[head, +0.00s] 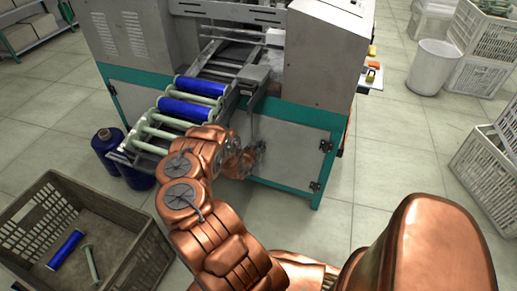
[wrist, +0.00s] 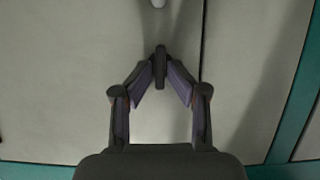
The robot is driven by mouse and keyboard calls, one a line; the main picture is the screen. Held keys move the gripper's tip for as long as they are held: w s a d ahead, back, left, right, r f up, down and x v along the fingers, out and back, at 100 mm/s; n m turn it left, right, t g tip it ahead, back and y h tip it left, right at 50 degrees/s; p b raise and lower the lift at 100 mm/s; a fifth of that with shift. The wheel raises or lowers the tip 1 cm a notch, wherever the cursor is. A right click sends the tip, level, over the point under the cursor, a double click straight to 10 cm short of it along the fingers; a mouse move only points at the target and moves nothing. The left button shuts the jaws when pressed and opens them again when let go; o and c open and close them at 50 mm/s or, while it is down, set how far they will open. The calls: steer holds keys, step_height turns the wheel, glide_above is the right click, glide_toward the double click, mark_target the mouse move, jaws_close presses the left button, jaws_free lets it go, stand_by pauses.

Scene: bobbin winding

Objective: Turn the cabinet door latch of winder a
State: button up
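The cabinet door (head: 292,150) of the winder is a pale grey panel in a teal frame, with dark hinges on its right side; it looks closed. In the wrist view the door latch (wrist: 161,50) is a small dark bar standing upright against a pale panel. My gripper (wrist: 161,68) has its two fingers drawn in from both sides, with the fingertips against the latch bar. In the head view my gripper (head: 246,160) is at the left part of the door front, and my own arm partly hides it and the latch.
A roller rack (head: 150,147) with blue bobbins (head: 186,109) juts out left of my arm. Dark blue cones (head: 108,143) stand beside it. A crate (head: 135,254) holding bobbins is at the lower left. Crates and a white bin (head: 432,67) stand right; floor between is clear.

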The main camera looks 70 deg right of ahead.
steer(key=shift+a+f, duration=0.15)
steer(key=shift+a, duration=0.1)
stand_by(0.3)
steer(key=v, duration=1.1)
steer(key=shift+a+r, duration=0.25)
steer(key=shift+a, duration=0.1)
stand_by(0.7)
